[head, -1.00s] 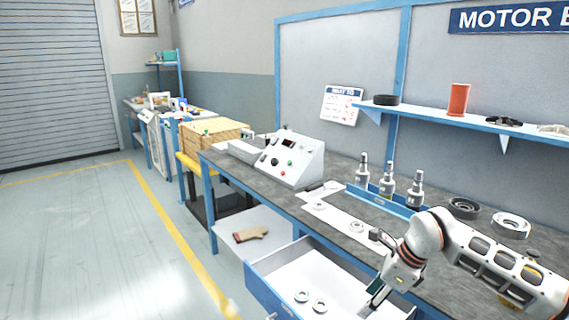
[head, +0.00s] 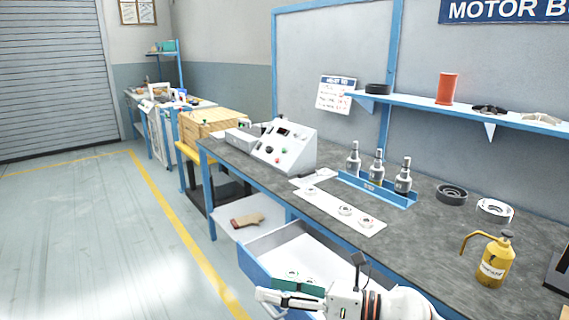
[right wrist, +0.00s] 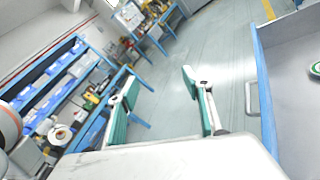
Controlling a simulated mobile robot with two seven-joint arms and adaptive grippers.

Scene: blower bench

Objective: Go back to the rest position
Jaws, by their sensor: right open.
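My right gripper (head: 262,304) is low in the head view, just in front of the drawer, pointing left. In the right wrist view its two green-padded fingers (right wrist: 165,95) are spread with only floor between them. The open drawer (head: 262,278) under the bench is white inside with a blue front; small rings (head: 291,275) in it are partly hidden by my gripper. The drawer also shows at the right of the wrist view (right wrist: 285,45), with part of a green-centred ring (right wrist: 315,69). My left gripper is not in view.
The grey bench (head: 420,235) carries a white strip (head: 330,207) with rings, a blue rack (head: 400,198) of several spindles, a control box (head: 285,150), dark (head: 451,195) and white (head: 494,211) rings and a yellow oil can (head: 493,262). Floor at left (head: 90,230) is clear.

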